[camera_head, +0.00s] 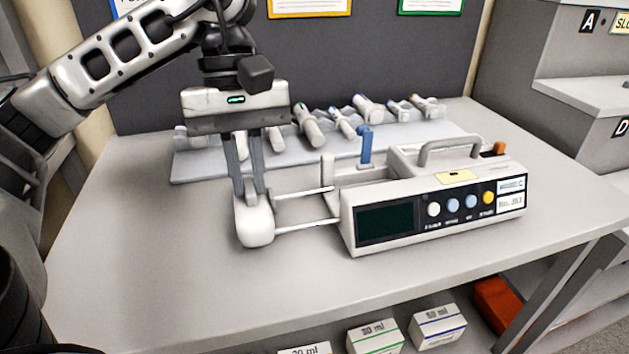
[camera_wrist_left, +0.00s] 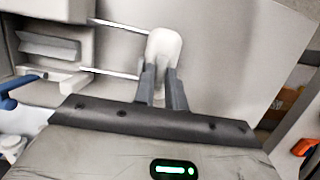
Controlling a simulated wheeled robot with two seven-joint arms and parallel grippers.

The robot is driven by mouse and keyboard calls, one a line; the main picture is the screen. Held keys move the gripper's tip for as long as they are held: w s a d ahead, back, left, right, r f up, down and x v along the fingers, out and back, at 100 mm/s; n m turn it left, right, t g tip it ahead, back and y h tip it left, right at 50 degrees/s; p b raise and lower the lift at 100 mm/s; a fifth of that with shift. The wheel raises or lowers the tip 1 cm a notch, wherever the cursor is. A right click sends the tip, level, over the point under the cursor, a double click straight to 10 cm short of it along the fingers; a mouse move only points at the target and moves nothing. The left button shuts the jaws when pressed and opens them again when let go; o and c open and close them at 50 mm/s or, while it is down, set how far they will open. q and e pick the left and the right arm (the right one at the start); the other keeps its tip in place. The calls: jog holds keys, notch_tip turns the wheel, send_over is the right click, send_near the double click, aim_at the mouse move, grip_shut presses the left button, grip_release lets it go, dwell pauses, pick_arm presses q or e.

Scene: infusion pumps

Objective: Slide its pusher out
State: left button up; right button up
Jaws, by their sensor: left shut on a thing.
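The infusion pump (camera_head: 435,205) stands on the table, with a dark screen, several round buttons and a grey carrying handle on top. Its pusher (camera_head: 254,222) is a white rounded block at the pump's left, joined to the body by two thin metal rods and standing apart from it. My left gripper (camera_head: 250,192) points down and is shut on the pusher. In the left wrist view the pusher (camera_wrist_left: 164,47) sits between the fingertips, with the rods running left to the pump body (camera_wrist_left: 48,45). My right gripper is not in view.
Several syringes (camera_head: 310,126) lie on a pale tray (camera_head: 190,172) behind the pump. The table (camera_head: 130,265) is clear left of the pusher and in front. Boxes (camera_head: 437,326) sit on a shelf below.

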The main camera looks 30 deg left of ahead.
aim_at(245, 183)
pick_arm(q)
jog(key=shift+s+a, duration=0.1)
jog(key=shift+s, duration=0.1)
dwell(0.3)
jog(key=o, duration=0.6)
jog(key=shift+c, duration=0.2)
notch_tip(245, 183, up, 7)
jog(key=p, duration=0.5)
jog(key=shift+r, duration=0.1)
